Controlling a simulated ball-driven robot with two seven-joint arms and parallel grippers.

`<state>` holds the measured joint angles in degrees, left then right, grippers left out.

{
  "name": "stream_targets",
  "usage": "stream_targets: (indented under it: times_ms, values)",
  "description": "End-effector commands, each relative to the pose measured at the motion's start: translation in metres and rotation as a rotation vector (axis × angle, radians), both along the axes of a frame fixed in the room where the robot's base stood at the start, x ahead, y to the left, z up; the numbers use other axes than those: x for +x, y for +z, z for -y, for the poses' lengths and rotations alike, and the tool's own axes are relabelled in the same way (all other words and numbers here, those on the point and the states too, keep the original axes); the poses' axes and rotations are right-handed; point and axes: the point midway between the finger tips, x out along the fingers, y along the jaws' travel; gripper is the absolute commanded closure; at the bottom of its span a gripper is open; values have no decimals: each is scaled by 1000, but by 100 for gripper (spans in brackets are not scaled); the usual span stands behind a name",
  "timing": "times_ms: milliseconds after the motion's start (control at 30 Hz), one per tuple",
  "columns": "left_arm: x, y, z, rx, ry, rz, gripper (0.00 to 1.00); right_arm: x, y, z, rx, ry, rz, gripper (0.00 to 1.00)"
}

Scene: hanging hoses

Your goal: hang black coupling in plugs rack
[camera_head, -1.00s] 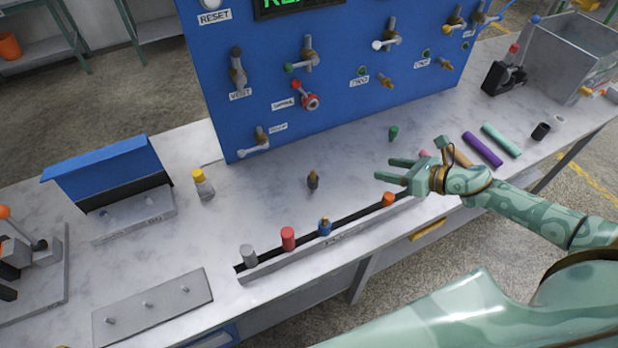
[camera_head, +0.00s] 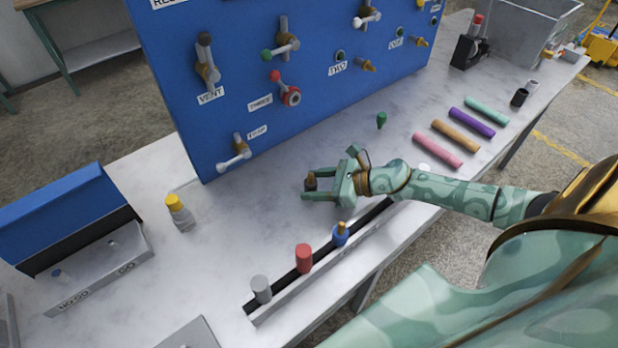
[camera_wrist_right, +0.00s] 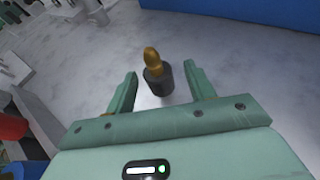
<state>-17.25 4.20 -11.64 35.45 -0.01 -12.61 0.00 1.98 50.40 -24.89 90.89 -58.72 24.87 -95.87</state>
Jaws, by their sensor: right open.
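The black coupling (camera_head: 311,182), a short dark cylinder with a brass tip, stands on the bench. It also shows in the right wrist view (camera_wrist_right: 158,82). My right gripper (camera_head: 306,185) is open, with its fingers on either side of the coupling. In the right wrist view the fingers (camera_wrist_right: 160,72) show gaps to it on both sides. The plugs rack (camera_head: 318,265) is a long slotted rail along the bench front. It holds a grey plug (camera_head: 261,289), a red plug (camera_head: 303,258) and a blue plug with a brass tip (camera_head: 340,235). My right arm covers its far end. My left gripper is out of view.
The blue panel (camera_head: 300,80) with valves stands behind. A green plug (camera_head: 381,120) stands beyond my gripper. Several coloured tubes (camera_head: 455,135) lie at right. Bench between bottle and rack is clear.

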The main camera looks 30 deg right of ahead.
Motion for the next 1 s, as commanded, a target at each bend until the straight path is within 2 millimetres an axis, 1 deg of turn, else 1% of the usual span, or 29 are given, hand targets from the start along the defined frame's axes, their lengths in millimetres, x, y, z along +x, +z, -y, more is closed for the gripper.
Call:
stream_targets:
  times_ms: [100, 200, 467, 500, 567, 600, 633, 667, 733, 767, 1000]
  values:
    - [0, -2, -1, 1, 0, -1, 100, 14, -10, -12, 2, -1, 2, 46]
    - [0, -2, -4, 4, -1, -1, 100, 21, -14, -19, 2, -2, 1, 46]
    - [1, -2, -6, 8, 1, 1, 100, 23, -16, -21, 1, 0, -1, 46]
    - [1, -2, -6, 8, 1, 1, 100, 23, -16, -21, 1, 0, -1, 57]
    - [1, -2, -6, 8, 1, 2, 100, 23, -16, -21, 1, 0, -1, 74]
    - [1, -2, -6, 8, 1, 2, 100, 23, -16, -21, 1, 0, -1, 85]
    - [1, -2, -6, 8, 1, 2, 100, 23, -16, -21, 1, 0, -1, 93]
    - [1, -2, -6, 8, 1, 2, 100, 23, -16, -21, 1, 0, -1, 96]
    - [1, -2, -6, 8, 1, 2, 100, 23, -15, -21, 1, 0, -1, 96]
    - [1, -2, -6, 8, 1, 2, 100, 23, -15, -21, 1, 0, -1, 100]
    - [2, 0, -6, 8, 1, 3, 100, 23, -12, -21, 0, 0, 0, 100]
